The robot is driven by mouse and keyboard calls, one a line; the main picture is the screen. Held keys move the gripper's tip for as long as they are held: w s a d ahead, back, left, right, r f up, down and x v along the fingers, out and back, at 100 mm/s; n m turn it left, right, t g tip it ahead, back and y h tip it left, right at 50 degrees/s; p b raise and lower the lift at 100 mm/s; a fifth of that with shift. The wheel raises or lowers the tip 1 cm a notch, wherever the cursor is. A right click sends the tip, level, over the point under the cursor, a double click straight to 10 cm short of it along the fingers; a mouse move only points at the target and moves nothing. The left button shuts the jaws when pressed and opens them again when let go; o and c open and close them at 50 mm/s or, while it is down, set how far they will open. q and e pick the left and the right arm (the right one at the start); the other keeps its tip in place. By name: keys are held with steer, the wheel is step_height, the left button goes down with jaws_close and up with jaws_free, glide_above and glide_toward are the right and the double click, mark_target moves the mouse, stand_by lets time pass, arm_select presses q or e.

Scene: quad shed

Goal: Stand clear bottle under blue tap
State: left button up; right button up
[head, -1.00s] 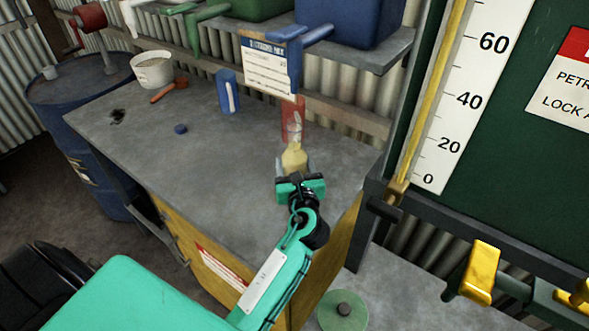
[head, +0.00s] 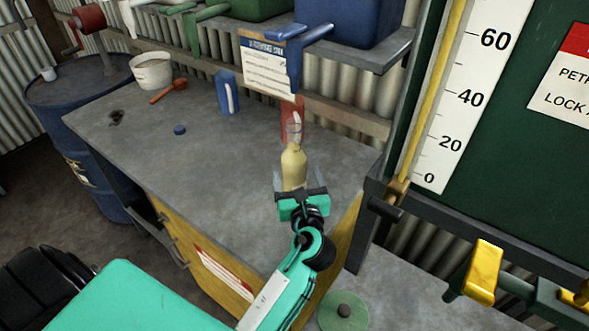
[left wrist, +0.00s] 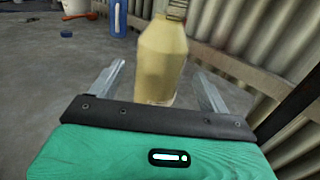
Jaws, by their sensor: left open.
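The blue tap (head: 303,33) juts from a blue container on the shelf. The bottle appears in front of and below the tap; whether it is exactly beneath the spout is unclear. My left gripper (head: 297,183) is open on the near side of the bottle. In the left wrist view, its fingers (left wrist: 160,69) are spread to either side with visible gaps. My right gripper is out of view.
A red object (head: 290,106) stands behind the bottle, with a blue one (head: 227,92) further left. A blue cap (head: 180,129), red scoop (head: 168,91) and white tub (head: 151,71) lie leftward. A card (head: 265,68) hangs by the tap.

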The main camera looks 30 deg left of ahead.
arm_select(q)
steer(key=b+v, duration=0.1)
steer(key=v, duration=0.6)
steer(key=shift+s, duration=0.2)
steer(key=shift+d, duration=0.1)
